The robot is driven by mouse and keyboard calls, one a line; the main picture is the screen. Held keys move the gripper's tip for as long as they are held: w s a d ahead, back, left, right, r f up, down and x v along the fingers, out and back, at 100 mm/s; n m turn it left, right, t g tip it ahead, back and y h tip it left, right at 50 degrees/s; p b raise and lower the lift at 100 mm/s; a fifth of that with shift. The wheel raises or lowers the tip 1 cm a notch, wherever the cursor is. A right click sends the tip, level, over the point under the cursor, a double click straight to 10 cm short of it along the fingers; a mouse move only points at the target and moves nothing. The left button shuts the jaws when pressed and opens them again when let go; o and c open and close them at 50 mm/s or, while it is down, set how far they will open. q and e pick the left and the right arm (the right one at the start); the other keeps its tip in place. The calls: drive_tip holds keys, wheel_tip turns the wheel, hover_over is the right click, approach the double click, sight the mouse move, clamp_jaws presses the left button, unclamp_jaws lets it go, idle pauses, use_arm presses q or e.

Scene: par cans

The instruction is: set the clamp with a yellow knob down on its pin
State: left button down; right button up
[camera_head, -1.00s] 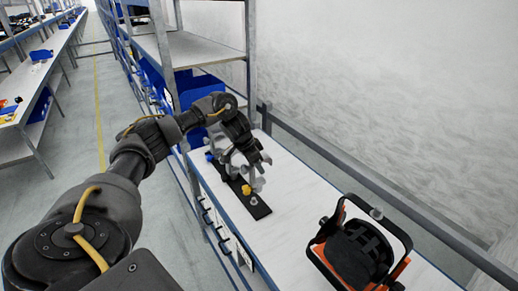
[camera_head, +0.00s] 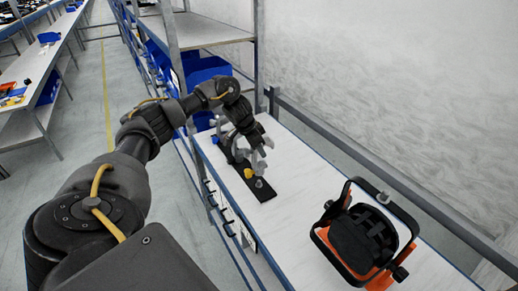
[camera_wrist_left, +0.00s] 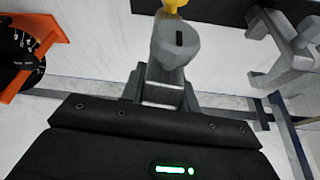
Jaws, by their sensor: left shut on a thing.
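My left gripper (camera_head: 262,153) is over the black strip (camera_head: 262,190) on the white table. It is shut on a grey clamp (camera_wrist_left: 174,48), which shows between its fingers in the left wrist view. A yellow knob (camera_wrist_left: 175,5) shows just beyond the clamp at the top edge of that view. A yellow knob (camera_head: 248,172) also shows below the gripper in the head view, by the strip's near end. A grey piece (camera_head: 258,183) stands beside it. Whether the clamp touches its pin cannot be told. My right gripper is out of view.
Other grey clamps (camera_wrist_left: 285,50) stand close to the gripper, at the right of the wrist view. A black and orange par can (camera_head: 367,240) stands on the table at the near right. The table between strip and par can is clear. A metal rail (camera_head: 390,190) runs behind.

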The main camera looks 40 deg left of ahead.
sight(259, 164)
use_arm(q)
drive_tip(key=shift+f+b, duration=1.55)
drive_tip(key=shift+f, duration=0.4)
drive_tip(key=shift+p, duration=0.65)
drive_tip(key=shift+s+f, duration=0.1)
drive_tip(key=shift+f, duration=1.15)
drive_tip(key=shift+c, duration=2)
unclamp_jaws()
